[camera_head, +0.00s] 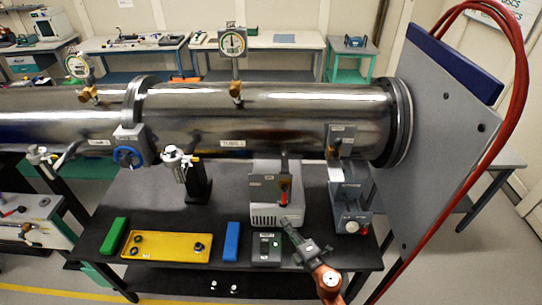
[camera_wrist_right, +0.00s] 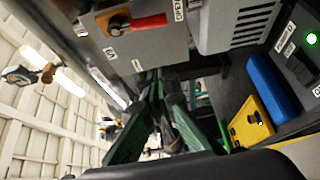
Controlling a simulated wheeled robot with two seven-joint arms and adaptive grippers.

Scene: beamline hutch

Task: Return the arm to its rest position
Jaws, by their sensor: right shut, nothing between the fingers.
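My right gripper (camera_head: 289,227) is in the head view, at the front of the black bench (camera_head: 205,277). It is shut and empty. Its arm comes in from the bottom edge, and its fingers point up toward the grey vented box (camera_head: 278,213). It is just right of the small switch box (camera_head: 267,250) with a green light; I cannot tell whether it touches anything. The wrist view shows a red handle (camera_wrist_right: 148,22) on a grey panel and the vented box (camera_wrist_right: 236,22) close by. My left gripper is not in view.
A steel tube (camera_head: 250,118) spans the space above the bench. A blue block (camera_head: 231,241), a yellow tray (camera_head: 150,250) and a green block (camera_head: 114,236) lie left of the gripper. A grey device (camera_head: 350,212) stands right. A large grey plate (camera_head: 440,130) with red hoses is farther right.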

